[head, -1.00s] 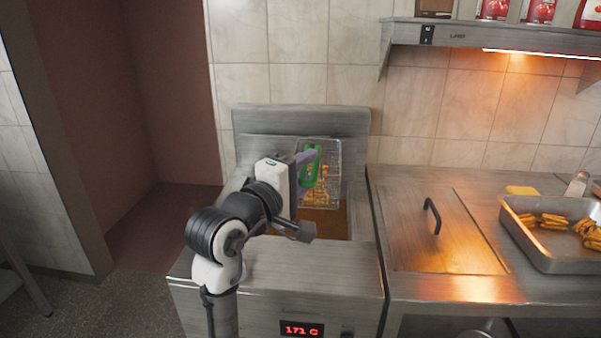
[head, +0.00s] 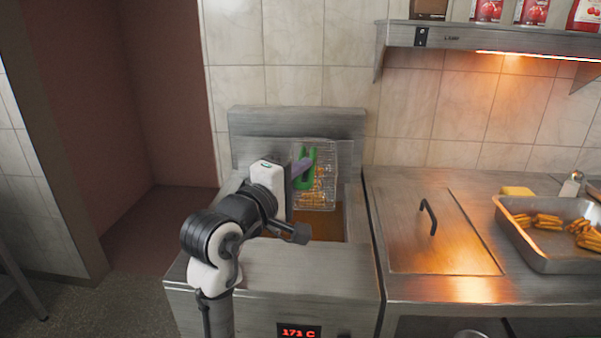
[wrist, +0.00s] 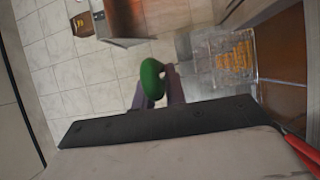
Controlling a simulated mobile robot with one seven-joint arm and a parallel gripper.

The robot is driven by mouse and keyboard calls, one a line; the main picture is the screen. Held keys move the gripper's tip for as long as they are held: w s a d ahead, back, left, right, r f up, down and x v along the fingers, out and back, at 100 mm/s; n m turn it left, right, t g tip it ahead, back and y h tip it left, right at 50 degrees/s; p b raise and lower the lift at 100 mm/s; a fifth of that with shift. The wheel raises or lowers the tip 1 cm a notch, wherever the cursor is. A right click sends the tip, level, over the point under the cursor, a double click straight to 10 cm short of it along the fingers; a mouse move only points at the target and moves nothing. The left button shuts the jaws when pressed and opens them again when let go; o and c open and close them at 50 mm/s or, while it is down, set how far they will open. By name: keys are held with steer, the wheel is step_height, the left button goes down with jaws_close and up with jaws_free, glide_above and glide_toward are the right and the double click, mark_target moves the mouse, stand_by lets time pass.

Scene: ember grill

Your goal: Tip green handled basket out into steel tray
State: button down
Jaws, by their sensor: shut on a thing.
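The green-handled basket (head: 318,193) is a wire basket with golden fries in it. It hangs upright over the fryer (head: 230,262), above the brown oil at the back. My gripper (head: 302,168) is shut on its green handle, which also shows between the fingers in the wrist view (wrist: 151,80). The basket's wire mesh shows in the wrist view (wrist: 228,55). The steel tray (head: 548,258) stands on the counter at the far right, with golden fries in two groups inside. My arm hides part of the fryer opening.
A metal lid with a black handle (head: 428,215) lies on the counter between fryer and tray. A shaker (head: 571,186) and a yellow block (head: 517,191) stand behind the tray. A lamp shelf (head: 490,38) with cans hangs above the counter.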

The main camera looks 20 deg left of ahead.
mark_target(299, 184)
steer(key=shift+r+p, duration=2.3)
steer(key=shift+r, duration=0.15)
steer(key=shift+s+f, duration=0.1)
steer(key=shift+s+d+p, duration=0.15)
steer(key=shift+s+d, duration=0.1)
steer(key=shift+s, duration=0.5)
steer(key=shift+s+d+p, duration=0.15)
steer(key=shift+s+d, duration=0.05)
steer(key=shift+s, duration=0.55)
steer(key=shift+s+d+p, duration=0.15)
steer(key=shift+s+d, duration=0.1)
steer(key=shift+s, duration=0.5)
steer(key=shift+d, duration=0.1)
